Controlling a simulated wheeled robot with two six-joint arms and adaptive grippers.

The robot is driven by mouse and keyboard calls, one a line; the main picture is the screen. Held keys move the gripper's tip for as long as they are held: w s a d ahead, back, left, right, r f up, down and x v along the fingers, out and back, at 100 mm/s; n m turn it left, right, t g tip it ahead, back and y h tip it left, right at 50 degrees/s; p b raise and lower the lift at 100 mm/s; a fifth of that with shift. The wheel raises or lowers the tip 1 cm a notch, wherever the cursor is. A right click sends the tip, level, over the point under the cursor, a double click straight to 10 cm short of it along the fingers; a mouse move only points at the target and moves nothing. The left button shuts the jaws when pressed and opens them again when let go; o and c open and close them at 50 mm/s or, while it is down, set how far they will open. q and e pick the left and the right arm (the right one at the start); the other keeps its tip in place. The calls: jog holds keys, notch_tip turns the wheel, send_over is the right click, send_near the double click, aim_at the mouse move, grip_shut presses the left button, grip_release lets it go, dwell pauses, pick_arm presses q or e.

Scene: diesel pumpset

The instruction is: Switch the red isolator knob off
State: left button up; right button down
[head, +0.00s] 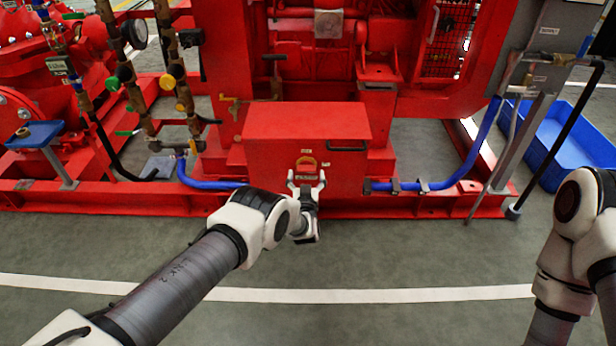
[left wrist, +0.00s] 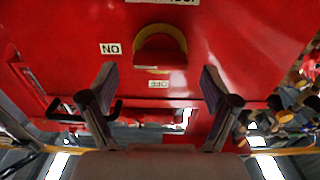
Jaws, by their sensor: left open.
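The red isolator knob (head: 306,164) sits on the front of a red box (head: 340,122), with a yellow surround around it. It also shows in the left wrist view (left wrist: 160,52), upside down there, with an ON label to its left and an OFF label below it. I cannot tell for sure which way the knob points. My left gripper (head: 306,178) is open and empty in front of the knob. In the left wrist view its two fingers (left wrist: 158,85) stand wide apart, short of the knob and apart from it. My right gripper is out of view.
A black handle (head: 345,148) is on the box front, right of the knob. Blue hoses (head: 208,184) run along the red base frame (head: 435,206) on both sides. A blue tray (head: 575,145) stands at the right. The floor in front is clear.

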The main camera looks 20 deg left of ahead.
aim_at(306, 169)
pick_arm(q)
jog(key=shift+x, duration=1.1)
jog(key=shift+r, duration=0.1)
jog(key=c, duration=1.2)
jog(key=shift+o, duration=0.2)
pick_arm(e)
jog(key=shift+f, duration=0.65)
